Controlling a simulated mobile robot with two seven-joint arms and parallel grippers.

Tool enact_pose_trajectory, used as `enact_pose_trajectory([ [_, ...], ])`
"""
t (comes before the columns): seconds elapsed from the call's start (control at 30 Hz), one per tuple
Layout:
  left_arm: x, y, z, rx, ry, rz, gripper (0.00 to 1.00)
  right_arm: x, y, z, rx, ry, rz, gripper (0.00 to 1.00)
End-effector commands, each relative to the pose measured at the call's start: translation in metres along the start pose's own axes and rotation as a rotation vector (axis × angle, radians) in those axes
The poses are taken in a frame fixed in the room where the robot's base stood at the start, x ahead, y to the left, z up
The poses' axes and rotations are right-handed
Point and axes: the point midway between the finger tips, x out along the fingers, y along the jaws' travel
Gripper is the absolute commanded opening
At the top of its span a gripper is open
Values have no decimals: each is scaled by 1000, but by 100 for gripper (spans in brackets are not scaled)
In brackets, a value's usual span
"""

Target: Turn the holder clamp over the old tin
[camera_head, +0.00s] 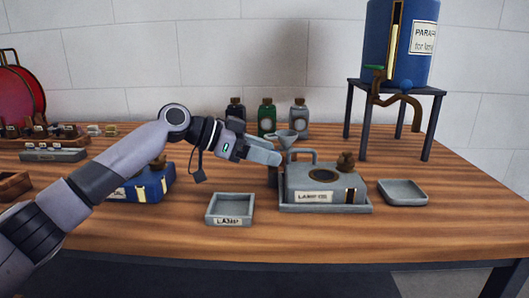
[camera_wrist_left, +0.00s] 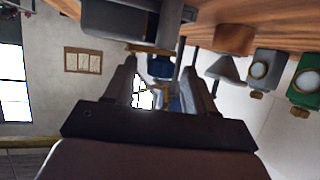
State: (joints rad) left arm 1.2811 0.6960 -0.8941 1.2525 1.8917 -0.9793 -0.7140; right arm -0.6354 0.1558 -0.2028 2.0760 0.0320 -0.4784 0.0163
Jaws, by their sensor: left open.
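The old tin (camera_head: 325,182) is a grey box with a handle, a brown knob on top and a lamp oil label. It stands on a grey tray (camera_head: 325,209). A grey funnel (camera_head: 285,138) sits in the holder at the tin's back left; a funnel shape also shows in the left wrist view (camera_wrist_left: 226,70). The holder clamp itself is mostly hidden behind my gripper. My left gripper (camera_head: 277,158) is beside the funnel, just left of the tin's handle. In the left wrist view its fingers (camera_wrist_left: 162,92) are apart, with no thing clearly held between them. My right gripper is not visible.
A grey tray labelled lamp (camera_head: 230,222) is in front, and an empty grey dish (camera_head: 403,198) is at right. A blue tin (camera_head: 150,186) lies behind my arm. Bottles (camera_head: 267,118) stand at the back. A blue drum (camera_head: 400,45) stands on a stand (camera_head: 388,88).

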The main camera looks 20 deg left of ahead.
Motion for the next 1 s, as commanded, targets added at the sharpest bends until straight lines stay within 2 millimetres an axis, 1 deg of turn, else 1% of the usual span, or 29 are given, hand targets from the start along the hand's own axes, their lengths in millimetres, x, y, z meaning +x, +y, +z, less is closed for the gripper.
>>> enact_pose_trajectory([
  [0.23, 1, 0, 0, 1, 0, 0, 55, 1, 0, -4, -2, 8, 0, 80],
  [0.27, 1, 0, 0, 0, 0, 0, 46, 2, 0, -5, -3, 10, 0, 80],
  [0.3, 1, 0, 0, 1, 1, 0, 33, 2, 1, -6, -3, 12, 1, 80],
  [0.37, 1, 0, 0, 1, 1, 0, 13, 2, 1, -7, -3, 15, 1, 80],
  [0.4, 1, 0, 0, 0, 1, 0, 0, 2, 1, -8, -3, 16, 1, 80],
  [0.67, 0, 0, -1, -3, 0, -8, 0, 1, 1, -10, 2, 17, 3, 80],
  [0.8, 0, 2, -2, -14, 0, -34, 0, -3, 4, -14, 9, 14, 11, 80],
  [1.0, -1, 3, -4, -45, -1, -108, 0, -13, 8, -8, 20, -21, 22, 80],
])
